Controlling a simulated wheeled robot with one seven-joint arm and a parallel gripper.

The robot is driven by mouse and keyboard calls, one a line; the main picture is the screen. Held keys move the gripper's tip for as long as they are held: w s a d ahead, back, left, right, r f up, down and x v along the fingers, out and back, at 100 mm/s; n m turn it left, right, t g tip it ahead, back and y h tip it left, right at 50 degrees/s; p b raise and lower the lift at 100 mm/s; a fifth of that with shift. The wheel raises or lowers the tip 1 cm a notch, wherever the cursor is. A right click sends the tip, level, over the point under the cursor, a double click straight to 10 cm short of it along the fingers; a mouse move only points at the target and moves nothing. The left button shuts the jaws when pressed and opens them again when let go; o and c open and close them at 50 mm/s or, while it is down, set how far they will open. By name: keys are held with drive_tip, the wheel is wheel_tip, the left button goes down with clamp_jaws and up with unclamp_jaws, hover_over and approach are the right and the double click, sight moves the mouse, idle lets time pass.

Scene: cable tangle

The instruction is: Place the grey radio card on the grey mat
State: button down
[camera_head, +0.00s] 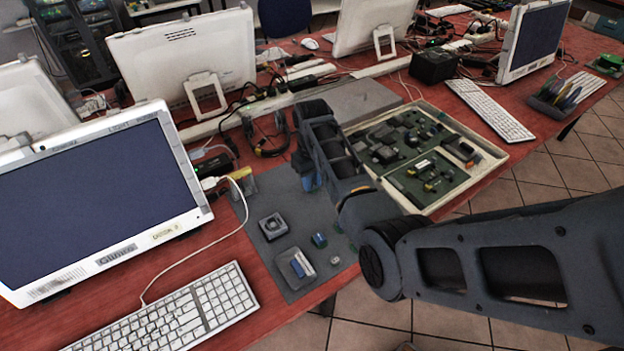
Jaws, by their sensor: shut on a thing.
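The grey mat (254,197) lies on the red table between the white keyboard and the parts tray. My gripper (306,180) is over the back right part of the mat, mostly hidden behind my own arm. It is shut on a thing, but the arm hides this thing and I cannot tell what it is. A small blue patch shows at the gripper. I cannot pick out the grey radio card for certain. A dark grey square part (272,226) lies on the mat.
A small grey dish (283,276) with a blue and white part, a small blue part (319,240) and other small bits are on the mat. A cream-rimmed parts tray (478,138) stands to the right. A monitor (95,195), keyboard (175,318) and white cable (205,248) lie left.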

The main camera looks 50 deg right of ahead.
drive_tip(key=c, duration=1)
unclamp_jaws()
drive_tip(key=shift+f, duration=0.1)
wheel_tip(320, 180, up, 12)
drive_tip(key=shift+r+b, duration=0.2)
drive_tip(key=shift+b, duration=0.2)
